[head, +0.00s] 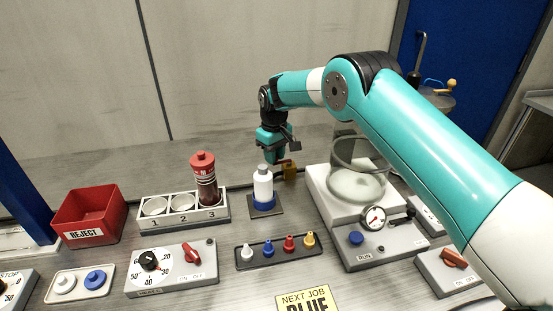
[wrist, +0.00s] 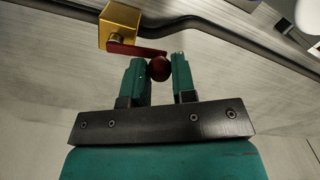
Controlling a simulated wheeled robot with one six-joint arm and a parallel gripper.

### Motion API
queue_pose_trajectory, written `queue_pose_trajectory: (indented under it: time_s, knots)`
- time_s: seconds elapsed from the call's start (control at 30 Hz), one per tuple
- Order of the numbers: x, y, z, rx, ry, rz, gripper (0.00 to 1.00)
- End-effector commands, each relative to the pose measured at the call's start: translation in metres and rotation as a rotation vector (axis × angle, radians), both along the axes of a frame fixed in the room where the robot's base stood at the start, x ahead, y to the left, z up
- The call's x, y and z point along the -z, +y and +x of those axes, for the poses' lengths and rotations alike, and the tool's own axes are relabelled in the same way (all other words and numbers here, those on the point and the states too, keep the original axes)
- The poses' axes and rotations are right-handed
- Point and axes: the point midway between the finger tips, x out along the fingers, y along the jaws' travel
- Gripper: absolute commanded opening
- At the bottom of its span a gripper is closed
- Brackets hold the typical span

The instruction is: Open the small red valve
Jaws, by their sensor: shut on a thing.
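The small red valve has a brass body (wrist: 120,25) and a red lever (wrist: 133,49) ending in a round red knob (wrist: 159,69). In the wrist view the lever runs from the brass body to the right. My gripper (wrist: 160,75) has its two teal fingers on either side of the knob and is shut on it. In the head view the brass body (head: 290,172) sits at the back of the bench, behind the white bottle. My gripper (head: 279,158) reaches down to it from above, and its fingers partly hide the lever.
A white bottle with a blue base (head: 263,188) stands just in front of the valve. A glass vessel machine (head: 325,195) stands to the right. A rack (head: 148,227) holds a red bottle (head: 204,178) to the left. A dark hose (wrist: 235,38) runs behind the valve.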

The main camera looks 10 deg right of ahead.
Motion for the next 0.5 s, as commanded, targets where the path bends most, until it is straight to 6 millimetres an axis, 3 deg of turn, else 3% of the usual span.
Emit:
queue_pose_trajectory:
  time_s: [0.5]
  knots:
    - [-0.0006,0.0004,0.0074,0.146,-0.001,0.000,0.01]
